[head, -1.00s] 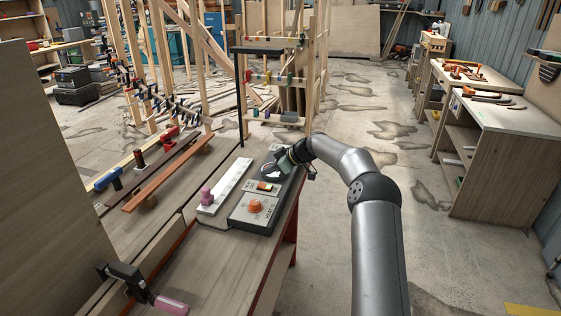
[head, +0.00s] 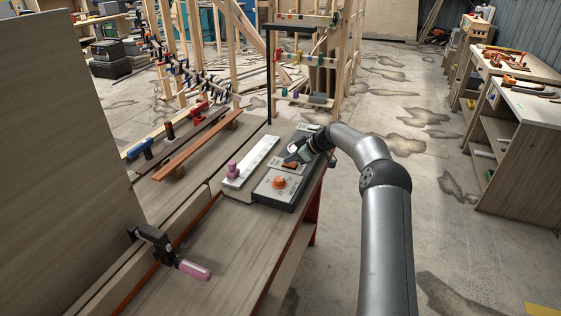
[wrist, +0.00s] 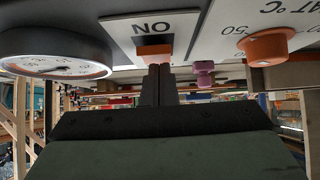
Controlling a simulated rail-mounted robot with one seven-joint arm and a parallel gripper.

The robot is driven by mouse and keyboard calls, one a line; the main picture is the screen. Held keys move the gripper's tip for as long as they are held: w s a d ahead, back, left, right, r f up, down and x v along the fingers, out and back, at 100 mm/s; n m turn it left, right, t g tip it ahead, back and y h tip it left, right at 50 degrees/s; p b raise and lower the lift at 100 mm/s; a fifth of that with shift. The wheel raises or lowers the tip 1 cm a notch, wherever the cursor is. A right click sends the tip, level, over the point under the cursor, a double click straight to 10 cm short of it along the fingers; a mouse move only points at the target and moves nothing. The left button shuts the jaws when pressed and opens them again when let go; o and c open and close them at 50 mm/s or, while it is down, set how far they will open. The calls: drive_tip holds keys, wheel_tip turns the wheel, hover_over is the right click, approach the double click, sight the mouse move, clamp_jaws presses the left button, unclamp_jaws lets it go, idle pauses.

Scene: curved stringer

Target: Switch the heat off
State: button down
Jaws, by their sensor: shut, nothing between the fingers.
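The heat switch is an orange and black rocker on a light plate marked "ON". In the wrist view the rocker (wrist: 147,53) is right at the fingertips, and the plate appears upside down. In the head view the switch (head: 290,165) is partly covered by my gripper (head: 293,160). My gripper (wrist: 160,70) is shut and empty, its fingertips at the rocker and seemingly touching it. An orange temperature knob (wrist: 268,46) is to the right of the switch in the wrist view. It sits on a grey control box (head: 262,191) in the head view.
A round gauge (wrist: 50,55) is close at the left in the wrist view. A pink knob (head: 232,168) stands on a white strip beside the box. The near bench top (head: 215,235) is clear.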

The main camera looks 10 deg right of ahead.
drive_tip(key=shift+f, duration=0.2)
drive_tip(key=shift+w+a+r, duration=0.15)
drive_tip(key=shift+w+a, duration=0.25)
drive_tip(key=shift+a, duration=0.15)
drive_tip(key=shift+r, duration=0.1)
drive_tip(key=shift+r, duration=0.35)
drive_tip(key=r, duration=0.4)
drive_tip(key=shift+d+r, duration=0.1)
drive_tip(key=shift+d, duration=0.1)
drive_tip(key=a+r+b+v, duration=0.1)
drive_tip(key=v, duration=0.7)
drive_tip(key=shift+d+r+b, duration=0.3)
drive_tip(key=shift+b, duration=0.1)
